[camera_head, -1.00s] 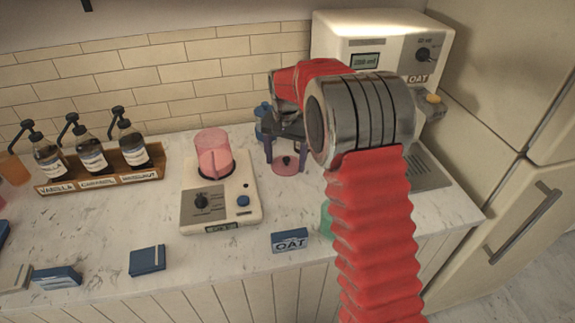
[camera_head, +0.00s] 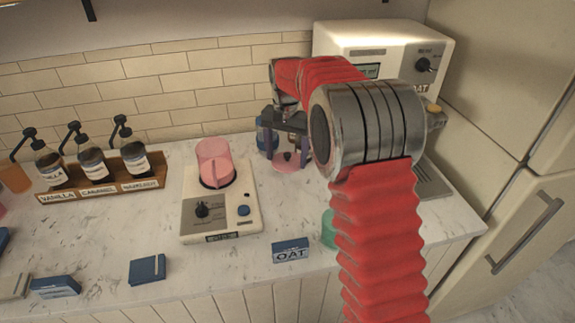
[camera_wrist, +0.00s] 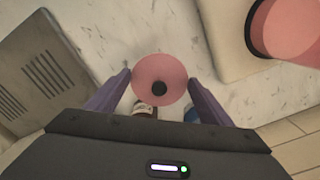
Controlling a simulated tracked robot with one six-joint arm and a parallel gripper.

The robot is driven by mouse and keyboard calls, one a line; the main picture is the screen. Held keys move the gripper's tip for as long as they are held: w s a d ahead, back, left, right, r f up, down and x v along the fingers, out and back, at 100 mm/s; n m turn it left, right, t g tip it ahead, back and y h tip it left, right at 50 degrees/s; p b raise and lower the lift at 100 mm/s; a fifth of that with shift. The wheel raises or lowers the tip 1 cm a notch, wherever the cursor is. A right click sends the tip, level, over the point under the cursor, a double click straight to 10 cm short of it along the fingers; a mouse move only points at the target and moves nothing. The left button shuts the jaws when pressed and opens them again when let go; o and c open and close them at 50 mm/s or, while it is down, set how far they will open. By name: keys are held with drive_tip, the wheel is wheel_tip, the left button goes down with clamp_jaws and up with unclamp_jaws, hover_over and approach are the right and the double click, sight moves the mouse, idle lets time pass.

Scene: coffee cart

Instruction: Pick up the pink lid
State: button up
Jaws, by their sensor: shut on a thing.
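The pink lid (camera_head: 286,167) is a round disc with a dark knob in its middle. In the wrist view the lid (camera_wrist: 160,66) sits between the two purple fingers of my gripper (camera_wrist: 160,82). In the head view my gripper (camera_head: 287,158) points down over the back of the counter, shut on the lid. The lid seems a little above the marble, but the exact gap is hard to tell. My red arm hides part of the counter to the right.
A blender (camera_head: 220,195) with a pink jar stands left of my gripper. A syrup rack (camera_head: 102,184) is further left. A white machine (camera_head: 385,40) stands right. A blue item (camera_head: 262,134) is close behind. A green object (camera_head: 328,229) and an OAT box (camera_head: 290,250) are in front.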

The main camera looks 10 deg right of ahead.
sight(286, 156)
drive_tip(key=shift+r, duration=2.3)
drive_tip(key=shift+r, duration=0.1)
drive_tip(key=r+n, duration=0.2)
drive_tip(key=s+r+n, duration=0.1)
drive_tip(key=r, duration=0.1)
drive_tip(key=shift+s+d, duration=0.1)
drive_tip(key=shift+d, duration=0.25)
drive_tip(key=shift+s, duration=0.1)
